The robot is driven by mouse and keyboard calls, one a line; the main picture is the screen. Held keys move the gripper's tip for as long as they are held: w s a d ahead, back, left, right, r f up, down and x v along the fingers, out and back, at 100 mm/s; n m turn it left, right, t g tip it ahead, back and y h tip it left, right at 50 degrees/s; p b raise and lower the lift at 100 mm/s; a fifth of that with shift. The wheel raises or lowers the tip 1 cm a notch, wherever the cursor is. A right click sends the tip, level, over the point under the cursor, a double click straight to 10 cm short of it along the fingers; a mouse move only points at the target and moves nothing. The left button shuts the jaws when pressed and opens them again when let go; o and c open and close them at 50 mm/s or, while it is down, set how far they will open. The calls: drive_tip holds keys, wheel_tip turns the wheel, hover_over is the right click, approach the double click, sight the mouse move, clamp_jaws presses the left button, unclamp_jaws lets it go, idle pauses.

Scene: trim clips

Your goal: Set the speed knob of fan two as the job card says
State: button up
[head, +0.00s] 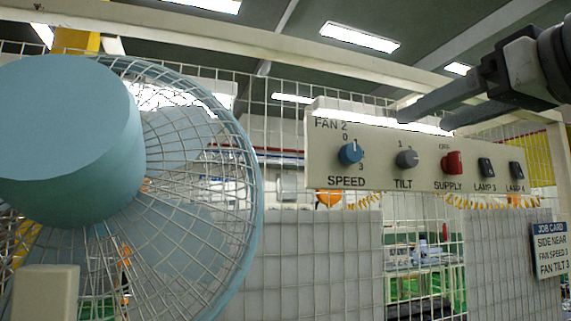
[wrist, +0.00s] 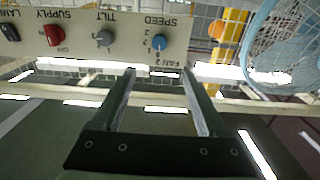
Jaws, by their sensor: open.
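The blue speed knob (head: 350,154) is at the left of the cream panel (head: 320,172) marked FAN 2. Its pale mark appears to be on its upper side near 0 and 1; I cannot tell exactly which. The job card (head: 551,250) at the right reads SIDE NEAR, FAN SPEED 3, FAN TILT 3. My gripper (head: 422,119) is open and empty, its tips above and right of the speed knob in the head view. In the wrist view the panel appears upside down, with the speed knob (wrist: 159,43) beyond my gripper (wrist: 158,72), not touching it.
The grey tilt knob (head: 407,158), red supply switch (head: 453,162) and two dark lamp switches (head: 486,167) sit right of the speed knob. A large blue caged fan (head: 75,140) fills the left. Wire mesh stands behind the panel.

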sight(355, 150)
drive_tip(key=p+x, duration=0.3)
drive_tip(key=x, duration=1.4)
drive_tip(key=shift+w+d, duration=0.1)
drive_tip(key=shift+w, duration=0.05)
drive_tip(key=shift+c, duration=0.2)
clamp_jaws()
